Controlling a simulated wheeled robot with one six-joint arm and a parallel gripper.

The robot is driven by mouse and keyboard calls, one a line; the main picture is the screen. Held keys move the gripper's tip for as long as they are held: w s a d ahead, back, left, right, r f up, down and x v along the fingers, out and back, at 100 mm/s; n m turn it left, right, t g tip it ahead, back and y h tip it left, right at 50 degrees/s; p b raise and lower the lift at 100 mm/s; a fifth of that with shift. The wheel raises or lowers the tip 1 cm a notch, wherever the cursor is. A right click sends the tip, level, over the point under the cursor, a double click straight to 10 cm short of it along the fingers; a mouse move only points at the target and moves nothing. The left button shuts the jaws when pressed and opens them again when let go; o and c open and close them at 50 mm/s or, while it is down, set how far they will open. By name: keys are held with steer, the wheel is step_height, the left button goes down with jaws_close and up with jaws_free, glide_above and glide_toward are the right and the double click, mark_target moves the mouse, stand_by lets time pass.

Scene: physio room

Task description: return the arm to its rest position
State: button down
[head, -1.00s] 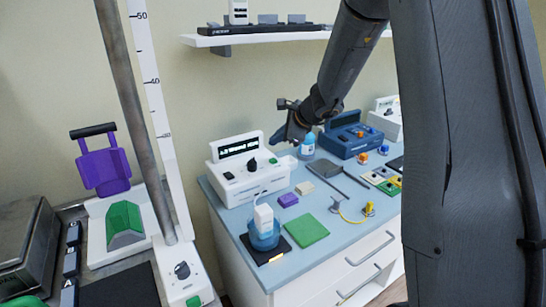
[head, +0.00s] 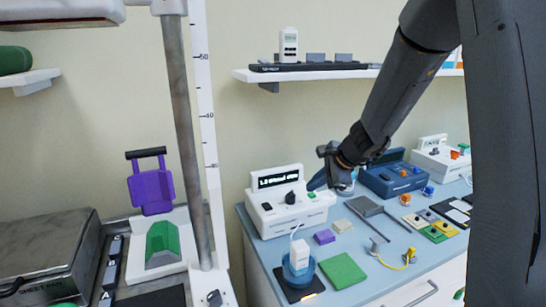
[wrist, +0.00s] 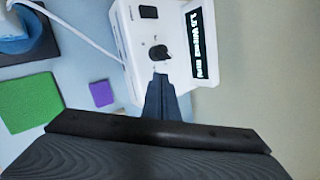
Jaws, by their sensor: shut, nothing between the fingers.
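My arm reaches down from the upper right in the head view, and my gripper (head: 318,182) hangs in the air in front of the right side of the white device with a lit display (head: 290,199). In the wrist view my gripper (wrist: 160,80) is shut and empty, its fingertips pointing at the white device (wrist: 128,45) beside its black knob (wrist: 160,53). I cannot tell from these views how close the fingertips are to the device.
The blue-topped cabinet (head: 385,262) carries a green block (head: 342,271), a purple block (head: 324,237), a blue cup with a white probe (head: 299,268) and a blue device (head: 392,178). A shelf (head: 355,73) is above. A measuring column (head: 186,130) stands left.

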steer(key=s+f+n+g+h, duration=0.2)
steer(key=s+n, duration=0.6)
steer(key=s, duration=0.6)
steer(key=s+d+f+n+g+h, duration=0.1)
steer(key=s+f+n+g+h, duration=0.1)
steer(key=s+n, duration=0.7)
steer(key=s, duration=0.5)
steer(key=shift+s+f+g, duration=0.25)
steer(key=shift+s+g, duration=0.05)
steer(key=shift+g, duration=0.1)
steer(key=shift+d, duration=0.1)
